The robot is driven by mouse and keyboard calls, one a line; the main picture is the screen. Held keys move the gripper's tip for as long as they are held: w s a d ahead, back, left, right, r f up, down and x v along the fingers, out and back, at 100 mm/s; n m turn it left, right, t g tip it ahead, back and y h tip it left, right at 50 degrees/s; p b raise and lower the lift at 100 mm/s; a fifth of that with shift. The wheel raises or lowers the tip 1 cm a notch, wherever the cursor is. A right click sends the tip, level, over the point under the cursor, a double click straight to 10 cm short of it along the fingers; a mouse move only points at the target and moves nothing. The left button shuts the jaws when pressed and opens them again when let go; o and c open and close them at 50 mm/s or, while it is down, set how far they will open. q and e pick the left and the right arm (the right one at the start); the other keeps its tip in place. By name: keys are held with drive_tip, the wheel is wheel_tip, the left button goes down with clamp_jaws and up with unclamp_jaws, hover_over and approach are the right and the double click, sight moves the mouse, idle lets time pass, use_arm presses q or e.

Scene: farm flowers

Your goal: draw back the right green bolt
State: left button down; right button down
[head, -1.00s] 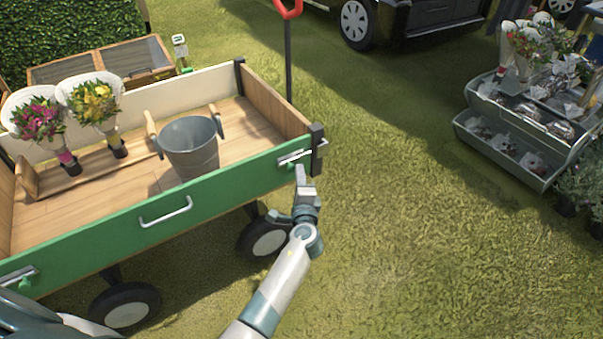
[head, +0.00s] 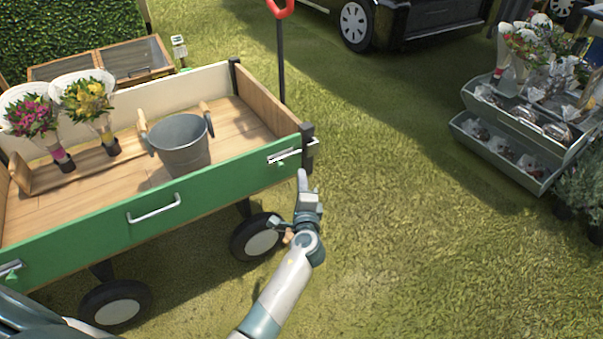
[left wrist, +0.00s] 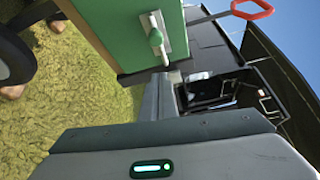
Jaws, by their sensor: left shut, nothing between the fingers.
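The right green bolt (head: 284,157) is a silver bar on a plate with a small green knob. It sits at the right end of the cart's green side panel (head: 215,170), and its bar reaches across the black corner post (head: 307,150). My left gripper's fingers (left wrist: 160,98) also show in the wrist view. My right gripper is not in view.
The cart holds a grey bucket (head: 182,148) and two bouquets. A silver handle (head: 154,210) and another bolt (head: 10,271) are on the same panel. A wheel (head: 257,238) is left of my arm. Open grass lies right, before a flower stand (head: 500,150).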

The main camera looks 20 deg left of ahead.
use_arm(q)
drive_tip(key=v, duration=0.6)
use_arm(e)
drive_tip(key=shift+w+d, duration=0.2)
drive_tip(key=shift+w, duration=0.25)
use_arm(q)
drive_tip(key=shift+d, duration=0.15)
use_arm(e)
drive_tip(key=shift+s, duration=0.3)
